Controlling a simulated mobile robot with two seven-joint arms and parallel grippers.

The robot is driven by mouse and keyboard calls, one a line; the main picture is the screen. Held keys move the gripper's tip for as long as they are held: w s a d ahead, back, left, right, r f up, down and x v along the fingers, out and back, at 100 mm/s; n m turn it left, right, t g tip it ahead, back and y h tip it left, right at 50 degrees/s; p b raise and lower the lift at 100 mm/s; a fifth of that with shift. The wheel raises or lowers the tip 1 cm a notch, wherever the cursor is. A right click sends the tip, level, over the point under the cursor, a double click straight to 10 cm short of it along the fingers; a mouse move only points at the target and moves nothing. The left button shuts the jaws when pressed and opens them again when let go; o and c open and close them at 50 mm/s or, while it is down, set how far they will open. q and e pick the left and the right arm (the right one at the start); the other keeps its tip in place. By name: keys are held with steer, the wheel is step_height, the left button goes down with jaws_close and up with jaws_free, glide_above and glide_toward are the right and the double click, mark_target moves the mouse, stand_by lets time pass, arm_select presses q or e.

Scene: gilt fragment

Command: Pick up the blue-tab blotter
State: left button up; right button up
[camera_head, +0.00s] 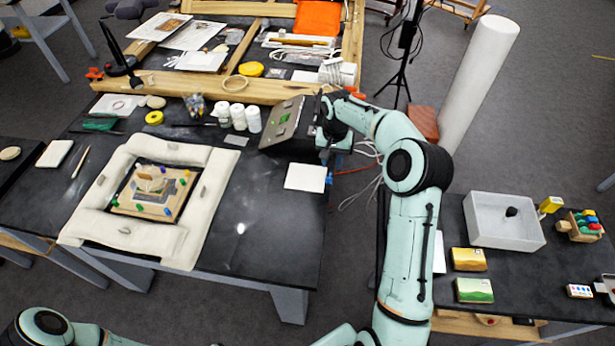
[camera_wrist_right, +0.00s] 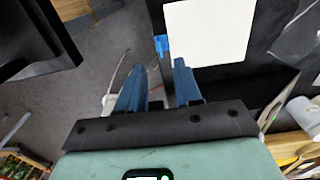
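The blotter (camera_head: 304,177) is a flat white square with a small blue tab (camera_head: 329,180) on its right side. It lies on the dark table near the right edge. In the right wrist view the blotter (camera_wrist_right: 212,34) is at the top, with its blue tab (camera_wrist_right: 161,46) just beyond my fingertips. My right gripper (camera_wrist_right: 160,66) is open and empty, its two blue fingers apart. In the head view my right gripper (camera_head: 327,155) is just behind the tab, its fingers partly hidden. My left gripper is out of view; only part of that arm shows at bottom left.
A tilted dark panel (camera_head: 283,125) stands close beside my right gripper. White jars (camera_head: 238,116) stand left of it. A padded cream frame (camera_head: 195,219) surrounds a fragment with coloured pins. A side table at right holds a white tray (camera_head: 504,243). The table in front of the blotter is clear.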

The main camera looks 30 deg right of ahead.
mark_target(309, 176)
steer(key=shift+f, duration=0.7)
steer(key=shift+a+f, duration=0.15)
steer(key=shift+f, duration=2.4)
steer(key=shift+s, duration=0.1)
jaws_close()
